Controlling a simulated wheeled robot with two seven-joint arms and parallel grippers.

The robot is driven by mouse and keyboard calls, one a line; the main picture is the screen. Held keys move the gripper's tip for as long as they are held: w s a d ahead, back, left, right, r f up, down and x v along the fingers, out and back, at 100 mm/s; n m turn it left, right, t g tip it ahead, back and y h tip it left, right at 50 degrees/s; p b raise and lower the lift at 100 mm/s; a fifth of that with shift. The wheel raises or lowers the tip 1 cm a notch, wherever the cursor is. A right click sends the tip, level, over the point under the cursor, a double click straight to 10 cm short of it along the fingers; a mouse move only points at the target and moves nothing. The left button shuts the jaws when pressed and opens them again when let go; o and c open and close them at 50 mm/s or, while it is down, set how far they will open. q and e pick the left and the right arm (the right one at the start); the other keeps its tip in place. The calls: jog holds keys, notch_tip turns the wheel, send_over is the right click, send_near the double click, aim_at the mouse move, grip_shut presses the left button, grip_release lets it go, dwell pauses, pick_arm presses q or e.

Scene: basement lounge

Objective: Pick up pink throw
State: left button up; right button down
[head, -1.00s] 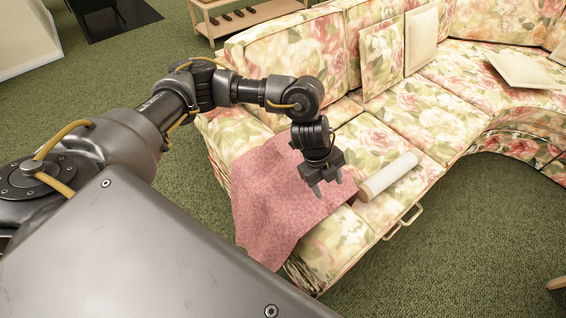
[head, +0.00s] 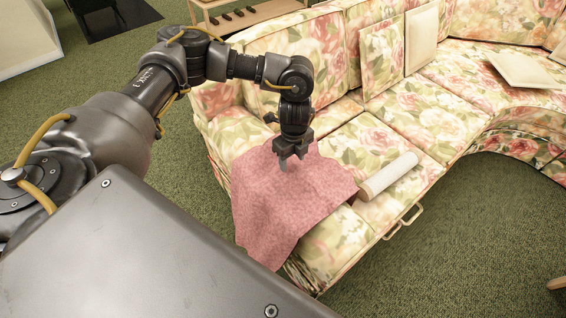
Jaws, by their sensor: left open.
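I cannot tell whether the fingertips touch the cloth. My right gripper is not in the head view.
A white roll (head: 390,176) lies on the seat just right of the throw. Cushions (head: 421,38) lean on the backrest, and another cushion (head: 524,70) lies farther right. A wooden rack (head: 245,16) stands behind the sofa.

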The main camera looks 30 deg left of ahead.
aim_at(293, 166)
pick_arm(q)
jog(key=shift+w+f, duration=0.15)
jog(key=shift+f, duration=1.2)
jog(key=shift+w+f, duration=0.15)
jog(key=shift+f, duration=1.15)
grip_shut()
